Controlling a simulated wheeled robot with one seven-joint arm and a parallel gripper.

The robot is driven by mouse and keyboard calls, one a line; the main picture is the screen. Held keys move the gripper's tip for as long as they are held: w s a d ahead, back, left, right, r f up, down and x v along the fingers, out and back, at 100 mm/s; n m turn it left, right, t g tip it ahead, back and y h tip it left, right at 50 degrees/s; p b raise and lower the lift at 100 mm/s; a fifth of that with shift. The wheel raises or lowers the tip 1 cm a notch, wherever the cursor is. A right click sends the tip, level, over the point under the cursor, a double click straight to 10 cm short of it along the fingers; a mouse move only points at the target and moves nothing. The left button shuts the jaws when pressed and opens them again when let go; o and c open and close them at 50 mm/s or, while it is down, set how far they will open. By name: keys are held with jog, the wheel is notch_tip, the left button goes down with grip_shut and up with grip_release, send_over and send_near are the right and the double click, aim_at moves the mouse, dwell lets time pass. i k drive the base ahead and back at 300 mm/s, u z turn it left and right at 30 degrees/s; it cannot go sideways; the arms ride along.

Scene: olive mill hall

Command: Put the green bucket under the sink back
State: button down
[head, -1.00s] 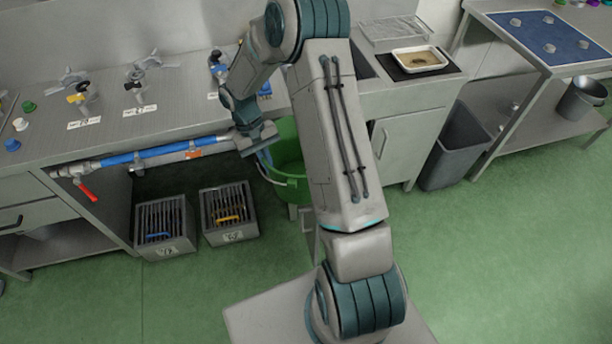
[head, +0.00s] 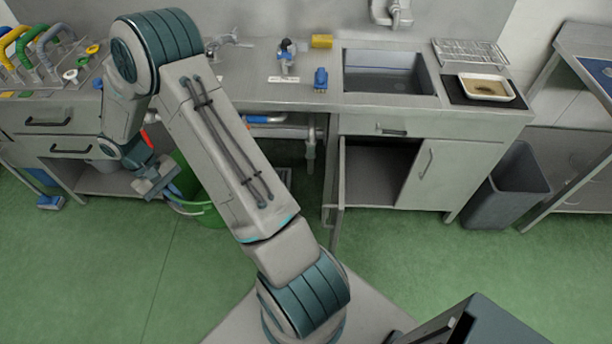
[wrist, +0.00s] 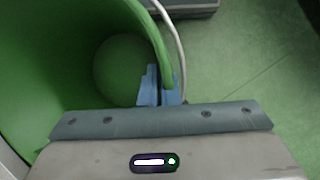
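The green bucket (head: 209,216) is at the left in the head view, partly hidden behind my arm. My gripper (head: 160,188) is at its left rim. In the wrist view, the blue fingers of my gripper (wrist: 159,88) sit on both sides of the rim of the bucket (wrist: 40,75), shut on it. The pale bail handle hangs beside the rim. The bucket looks empty inside. The sink (head: 388,73) is set in the counter. The cabinet under it stands open, with a dark empty-looking space (head: 375,172) and its left door (head: 338,195) swung out towards me.
A closed cabinet door (head: 445,175) is right of the opening. A grey bin (head: 507,188) stands on the floor further right. A tray (head: 487,88) lies on the counter beside the sink. Green floor in front of the cabinet is clear.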

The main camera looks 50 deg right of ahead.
aim_at(361, 185)
jog(key=u, duration=0.9)
jog(key=k, duration=0.85)
jog(key=z, duration=2.6)
